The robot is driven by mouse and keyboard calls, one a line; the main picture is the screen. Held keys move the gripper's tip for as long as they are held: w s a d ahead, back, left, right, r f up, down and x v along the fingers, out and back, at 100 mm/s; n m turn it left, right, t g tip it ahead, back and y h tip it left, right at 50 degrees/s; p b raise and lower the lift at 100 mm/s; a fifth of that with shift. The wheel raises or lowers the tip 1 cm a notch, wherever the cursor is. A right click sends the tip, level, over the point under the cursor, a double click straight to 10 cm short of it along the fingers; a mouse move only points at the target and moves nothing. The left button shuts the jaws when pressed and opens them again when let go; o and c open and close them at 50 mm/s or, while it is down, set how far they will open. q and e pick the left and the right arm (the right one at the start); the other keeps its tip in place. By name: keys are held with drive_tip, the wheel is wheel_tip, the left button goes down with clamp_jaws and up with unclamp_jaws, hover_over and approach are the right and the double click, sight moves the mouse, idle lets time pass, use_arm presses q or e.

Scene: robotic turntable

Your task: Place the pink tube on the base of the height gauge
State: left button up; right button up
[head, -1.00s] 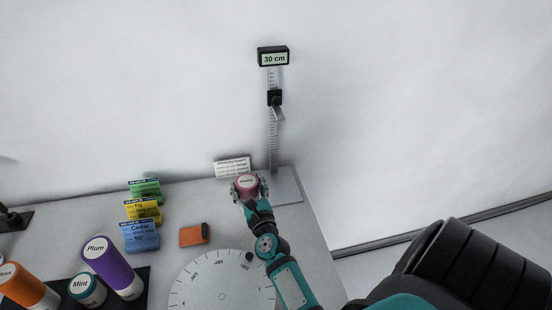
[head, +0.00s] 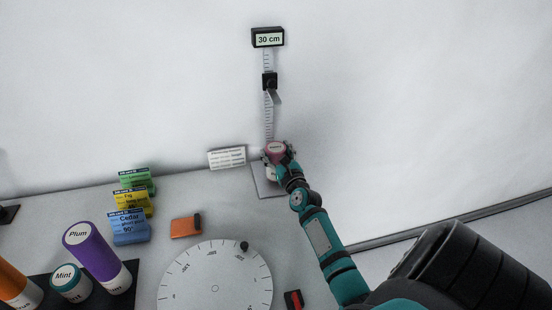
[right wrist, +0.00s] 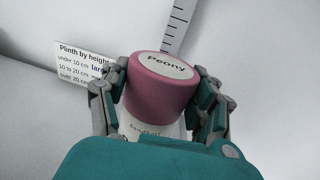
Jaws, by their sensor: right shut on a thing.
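The pink tube (right wrist: 160,85), labelled Peony with a white lower part, is upright between the fingers of my right gripper (right wrist: 163,100), which is shut on it. In the head view the pink tube (head: 275,149) is over the base (head: 265,188) of the height gauge, in front of its ruled post (head: 268,120). I cannot tell whether its bottom touches the base. The gauge's slider (head: 270,81) is high on the post, and its display (head: 268,38) reads 30 cm. My left gripper is not in view.
A white card (head: 227,158) stands left of the gauge. A round dial (head: 215,280), an orange block (head: 186,226), and green, yellow and blue boxes (head: 130,228) are on the table. Purple (head: 90,250), mint (head: 70,280) and orange tubes stand front left.

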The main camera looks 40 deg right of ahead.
wheel_tip(320, 180, down, 2)
drive_tip(key=shift+d+b, duration=0.1)
drive_tip(key=shift+b, duration=0.3)
drive_tip(key=shift+r, duration=0.1)
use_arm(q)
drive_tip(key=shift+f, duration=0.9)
use_arm(e)
drive_tip(key=o, duration=1.3)
drive_tip(key=shift+s+a, duration=0.2)
drive_tip(key=shift+s, duration=0.1)
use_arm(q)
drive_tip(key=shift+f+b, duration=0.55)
use_arm(e)
drive_tip(key=v, duration=1.1)
drive_tip(key=shift+s, duration=0.2)
